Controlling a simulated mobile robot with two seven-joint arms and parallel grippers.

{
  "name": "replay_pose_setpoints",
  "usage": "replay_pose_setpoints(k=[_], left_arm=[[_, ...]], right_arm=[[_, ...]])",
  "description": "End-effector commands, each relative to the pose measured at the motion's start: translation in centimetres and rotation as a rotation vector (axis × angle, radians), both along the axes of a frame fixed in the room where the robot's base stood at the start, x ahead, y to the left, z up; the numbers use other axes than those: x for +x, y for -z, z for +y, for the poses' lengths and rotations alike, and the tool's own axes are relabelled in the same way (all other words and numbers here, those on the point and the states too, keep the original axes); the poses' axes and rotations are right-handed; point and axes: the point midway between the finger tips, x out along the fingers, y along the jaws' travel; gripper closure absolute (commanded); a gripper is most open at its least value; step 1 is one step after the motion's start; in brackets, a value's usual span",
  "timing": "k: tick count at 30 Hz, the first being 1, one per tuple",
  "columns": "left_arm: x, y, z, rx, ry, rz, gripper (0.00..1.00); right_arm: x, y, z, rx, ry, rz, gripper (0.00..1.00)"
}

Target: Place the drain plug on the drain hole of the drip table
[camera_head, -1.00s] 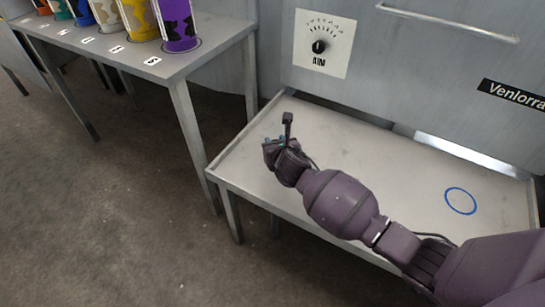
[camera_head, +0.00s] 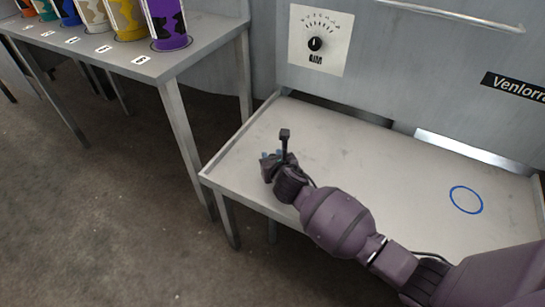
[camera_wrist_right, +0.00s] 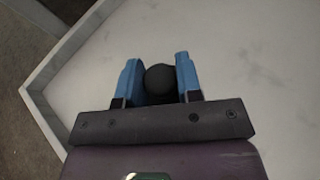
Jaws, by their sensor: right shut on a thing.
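My right gripper (camera_head: 268,160) is over the left part of the pale drip table (camera_head: 390,150), near its front-left corner. In the right wrist view its blue fingers (camera_wrist_right: 160,75) are shut on a black round knob, which I take to be the drain plug (camera_wrist_right: 161,82). The plug's underside is hidden, so I cannot tell whether it touches the table. In the head view the arm and gripper hide the plug. I see no drain hole; the surface under the gripper is hidden. My left gripper is not in view.
A blue ring (camera_head: 466,200) is marked on the table's right part. The table has a raised rim. A grey machine wall with a dial panel (camera_head: 318,42) stands behind. A side table (camera_head: 185,65) at upper left holds several coloured cylinders, including a purple one (camera_head: 168,25).

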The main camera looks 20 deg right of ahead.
Motion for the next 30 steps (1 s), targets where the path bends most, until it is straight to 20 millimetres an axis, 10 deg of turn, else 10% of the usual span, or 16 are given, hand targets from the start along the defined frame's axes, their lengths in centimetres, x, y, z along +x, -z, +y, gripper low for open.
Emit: replay_pose_setpoints(k=[6, 17, 30], left_arm=[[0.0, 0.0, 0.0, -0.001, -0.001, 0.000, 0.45], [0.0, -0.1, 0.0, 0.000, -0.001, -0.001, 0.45], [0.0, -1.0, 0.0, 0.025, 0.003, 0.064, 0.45]], right_arm=[[0.0, 0.1, 0.0, 0.000, 0.000, 0.000, 0.42], [0.0, -0.5, 0.0, 0.001, -0.001, -0.002, 0.42], [-6.0, -3.7, 0.7, -0.001, 0.000, -0.009, 0.42]])
